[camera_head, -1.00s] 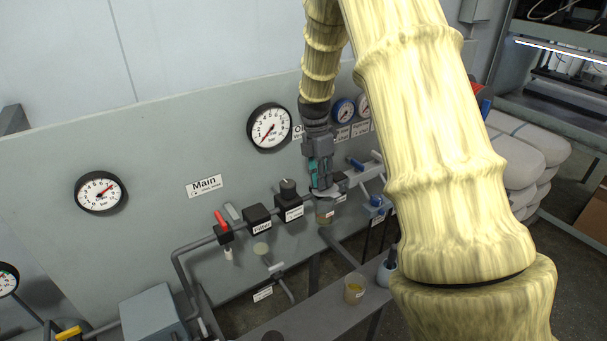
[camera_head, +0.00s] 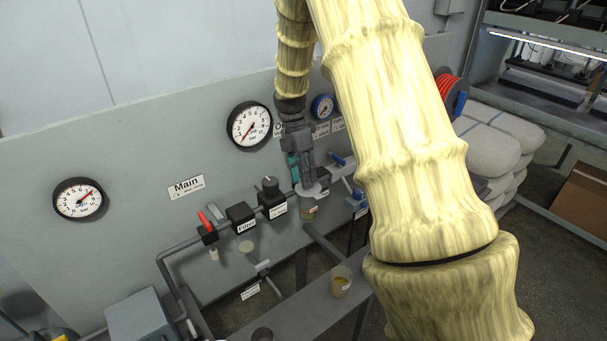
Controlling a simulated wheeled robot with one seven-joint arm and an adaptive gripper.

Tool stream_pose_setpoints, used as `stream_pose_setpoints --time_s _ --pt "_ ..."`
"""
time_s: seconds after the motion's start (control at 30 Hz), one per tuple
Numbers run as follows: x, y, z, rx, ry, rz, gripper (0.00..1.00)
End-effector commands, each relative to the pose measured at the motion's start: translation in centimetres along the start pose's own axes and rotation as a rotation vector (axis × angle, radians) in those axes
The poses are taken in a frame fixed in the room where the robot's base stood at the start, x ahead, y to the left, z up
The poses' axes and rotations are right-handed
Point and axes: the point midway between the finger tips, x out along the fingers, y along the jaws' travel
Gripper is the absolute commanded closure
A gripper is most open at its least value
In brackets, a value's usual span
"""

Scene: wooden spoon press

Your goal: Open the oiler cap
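The oiler is on the pipe line of the grey panel, right of the black regulator; its small clear bowl with a label (camera_head: 308,213) hangs below. A pale round disc (camera_head: 312,190), perhaps the oiler cap, shows above the bowl, right under my gripper (camera_head: 307,181). My gripper is dark grey with a teal part and points down at the disc. Its fingertips are small and overlap the disc, so I cannot tell whether they touch or grip it. The oiler's top is mostly hidden behind the gripper and disc.
Left of the oiler are the regulator (camera_head: 271,200), the filter (camera_head: 240,218) and a red-handled valve (camera_head: 207,224). A cup of yellowish liquid (camera_head: 341,281) stands on the grey bench (camera_head: 300,312) below. My arm hides the right side.

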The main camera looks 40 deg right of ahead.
Motion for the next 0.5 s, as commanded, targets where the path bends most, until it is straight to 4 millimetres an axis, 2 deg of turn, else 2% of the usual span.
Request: stream_pose_setpoints --time_s 0.17,0.5 --pt "-1.6 0.1 0.0 -0.001 0.0 0.004 0.64" --pt "-7.7 0.1 0.1 -0.001 0.0 0.004 0.64"
